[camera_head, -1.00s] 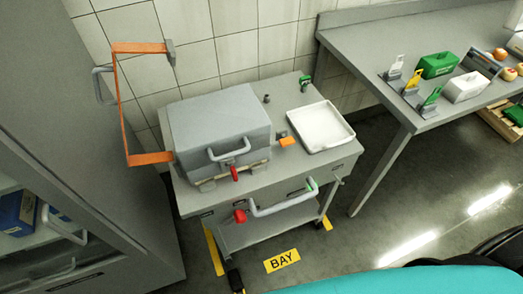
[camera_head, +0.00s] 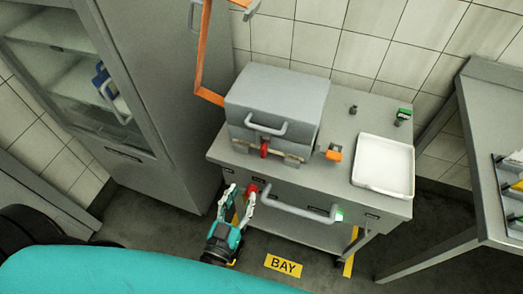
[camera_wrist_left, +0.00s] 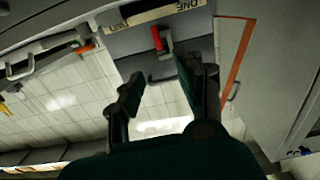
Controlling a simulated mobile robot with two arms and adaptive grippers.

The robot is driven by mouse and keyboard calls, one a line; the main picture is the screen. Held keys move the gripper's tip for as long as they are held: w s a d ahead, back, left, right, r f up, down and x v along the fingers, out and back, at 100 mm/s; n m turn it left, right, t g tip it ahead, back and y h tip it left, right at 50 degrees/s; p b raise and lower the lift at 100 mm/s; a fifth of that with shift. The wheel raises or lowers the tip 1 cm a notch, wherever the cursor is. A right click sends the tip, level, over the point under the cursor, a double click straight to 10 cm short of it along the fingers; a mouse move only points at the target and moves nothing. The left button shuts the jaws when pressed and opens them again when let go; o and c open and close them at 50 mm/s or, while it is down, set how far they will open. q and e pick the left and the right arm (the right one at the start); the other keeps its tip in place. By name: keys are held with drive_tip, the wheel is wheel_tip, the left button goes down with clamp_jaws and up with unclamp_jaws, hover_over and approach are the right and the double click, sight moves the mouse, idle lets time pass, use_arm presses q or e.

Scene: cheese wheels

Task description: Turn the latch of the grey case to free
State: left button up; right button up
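The grey case (camera_head: 277,97) sits closed on top of a grey cart (camera_head: 225,150). Its red latch (camera_head: 264,148) hangs at the front, just below the case's grey handle (camera_head: 266,127). My left gripper (camera_head: 239,191) is open and empty, in front of the cart, lower and a little left of the latch. In the left wrist view, the red latch (camera_wrist_left: 157,38) shows beyond my two spread fingers (camera_wrist_left: 158,86), apart from them. The case handle (camera_wrist_left: 160,77) shows between the fingers there. My right gripper is not in view.
An orange bracket (camera_head: 202,60) rises left of the case. A white tray (camera_head: 383,186) and an orange block (camera_head: 334,152) are to its right. A tall cabinet (camera_head: 165,110) stands left.

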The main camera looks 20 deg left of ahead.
sight(262, 152)
use_arm(q)
drive_tip(key=w, duration=0.5)
drive_tip(key=w+p, duration=0.1)
drive_tip(key=w, duration=0.4)
drive_tip(key=w+p, duration=0.1)
drive_tip(key=w, duration=0.4)
drive_tip(key=shift+w+d, duration=0.35)
drive_tip(key=shift+d, duration=0.05)
drive_tip(key=c, duration=0.7)
clamp_jaws()
